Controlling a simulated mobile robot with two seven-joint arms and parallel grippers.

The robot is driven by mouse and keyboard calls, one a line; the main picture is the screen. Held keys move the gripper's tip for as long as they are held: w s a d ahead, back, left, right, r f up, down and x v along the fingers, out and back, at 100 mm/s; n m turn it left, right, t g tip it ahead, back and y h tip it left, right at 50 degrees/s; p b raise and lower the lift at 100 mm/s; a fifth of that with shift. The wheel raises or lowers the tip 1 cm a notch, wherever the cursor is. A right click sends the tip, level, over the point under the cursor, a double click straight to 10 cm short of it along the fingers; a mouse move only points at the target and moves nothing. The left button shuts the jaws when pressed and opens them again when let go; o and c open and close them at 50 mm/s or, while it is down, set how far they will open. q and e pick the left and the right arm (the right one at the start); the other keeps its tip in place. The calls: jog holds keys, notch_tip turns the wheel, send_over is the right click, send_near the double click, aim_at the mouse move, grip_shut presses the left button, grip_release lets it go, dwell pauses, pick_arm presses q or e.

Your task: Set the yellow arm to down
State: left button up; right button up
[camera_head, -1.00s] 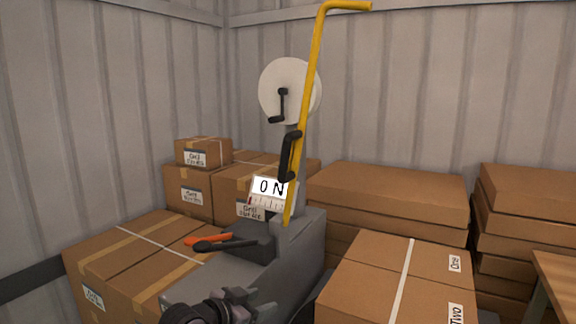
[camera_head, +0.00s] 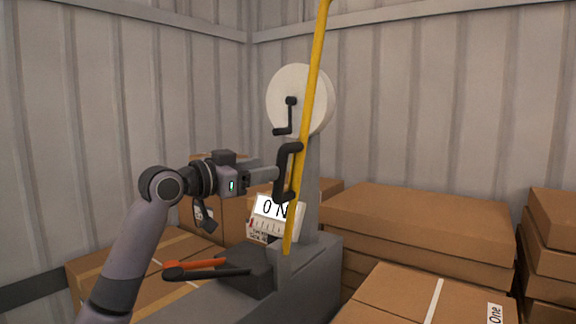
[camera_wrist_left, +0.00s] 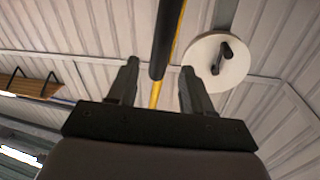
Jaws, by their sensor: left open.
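The yellow arm (camera_head: 311,105) stands nearly upright on the grey machine, its top cut off by the head view's upper edge. A black handle (camera_head: 284,170) is fixed to its side. My left gripper (camera_head: 277,174) is at the handle in the head view, pointing right. In the left wrist view its two fingers (camera_wrist_left: 157,84) are apart, with the black handle (camera_wrist_left: 165,45) and the yellow arm (camera_wrist_left: 158,92) showing between them. I cannot tell whether the fingers touch the handle. My right gripper is not in view.
A white disc with a black crank (camera_head: 301,98) stands behind the yellow arm. A white "ON" sign (camera_head: 268,207) and orange- and black-handled levers (camera_head: 195,264) are below. Cardboard boxes (camera_head: 420,235) stand right and left. Corrugated walls (camera_head: 450,90) close the back.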

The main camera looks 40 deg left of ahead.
pick_arm(q)
jog(key=p, duration=0.1)
send_over(281, 198)
jog(key=shift+c, duration=0.3)
grip_shut()
